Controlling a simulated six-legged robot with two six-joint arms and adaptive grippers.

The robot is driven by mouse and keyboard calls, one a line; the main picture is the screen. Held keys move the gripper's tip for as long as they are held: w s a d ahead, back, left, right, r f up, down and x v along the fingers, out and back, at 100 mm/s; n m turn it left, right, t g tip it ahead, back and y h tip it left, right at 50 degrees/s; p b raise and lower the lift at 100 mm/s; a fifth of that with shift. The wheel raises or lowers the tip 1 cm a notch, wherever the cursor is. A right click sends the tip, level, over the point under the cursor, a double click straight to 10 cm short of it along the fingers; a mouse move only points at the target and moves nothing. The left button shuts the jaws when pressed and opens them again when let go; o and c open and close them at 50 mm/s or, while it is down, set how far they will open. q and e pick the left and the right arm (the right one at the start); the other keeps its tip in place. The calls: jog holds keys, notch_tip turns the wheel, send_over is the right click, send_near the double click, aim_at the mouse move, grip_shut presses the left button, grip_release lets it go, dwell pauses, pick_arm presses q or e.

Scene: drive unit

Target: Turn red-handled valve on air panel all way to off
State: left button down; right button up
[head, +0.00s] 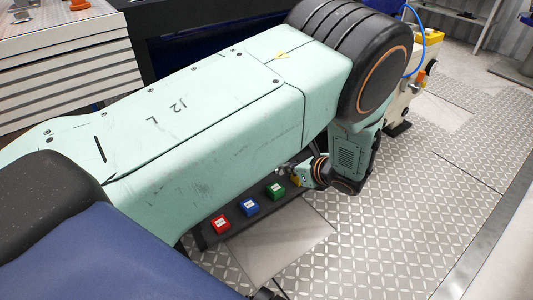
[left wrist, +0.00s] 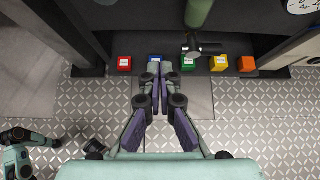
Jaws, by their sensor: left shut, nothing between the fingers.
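In the left wrist view, my left gripper (left wrist: 160,68) is shut and empty. Its fingertips are together just in front of the row of coloured blocks, over the blue block (left wrist: 155,59). In the head view my own left arm crosses the picture and its fingertips cannot be made out. I cannot make out the red-handled valve in either view. A small red patch (left wrist: 105,2) shows at the top edge of the left wrist view, too cut off to identify. I cannot say for sure which part is the air panel.
A red block (head: 220,224), a green block (left wrist: 188,64), a yellow block (left wrist: 218,63) and an orange block (left wrist: 246,64) share a dark ledge. A green pipe (left wrist: 200,12) hangs above, with a dark fitting (left wrist: 194,47) below. A gauge (left wrist: 303,5) is top right.

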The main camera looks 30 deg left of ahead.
pick_arm(q)
jog(key=s+a+r+b+x, duration=0.1)
jog(key=b+x, duration=0.4)
jog(key=x, duration=0.5)
jog(key=shift+y, duration=0.4)
jog(key=shift+w+a+r, duration=0.15)
jog(key=shift+a+r, duration=0.1)
jog(key=shift+r, duration=0.45)
jog(key=shift+w+a+r, duration=0.2)
jog(key=shift+a+r, duration=0.05)
jog(key=shift+r, duration=0.4)
jog(key=shift+w+a+r, duration=0.15)
jog(key=shift+a+r, duration=0.05)
jog(key=shift+r, duration=0.5)
pick_arm(e)
jog(key=shift+f, duration=2.55)
pick_arm(q)
jog(key=shift+s+r, duration=0.1)
jog(key=shift+r, duration=0.05)
pick_arm(e)
jog(key=shift+w+r, duration=0.1)
jog(key=shift+r, duration=0.05)
pick_arm(q)
jog(key=shift+r, duration=0.1)
pick_arm(e)
jog(key=shift+w+r, duration=0.2)
jog(key=shift+w, duration=0.25)
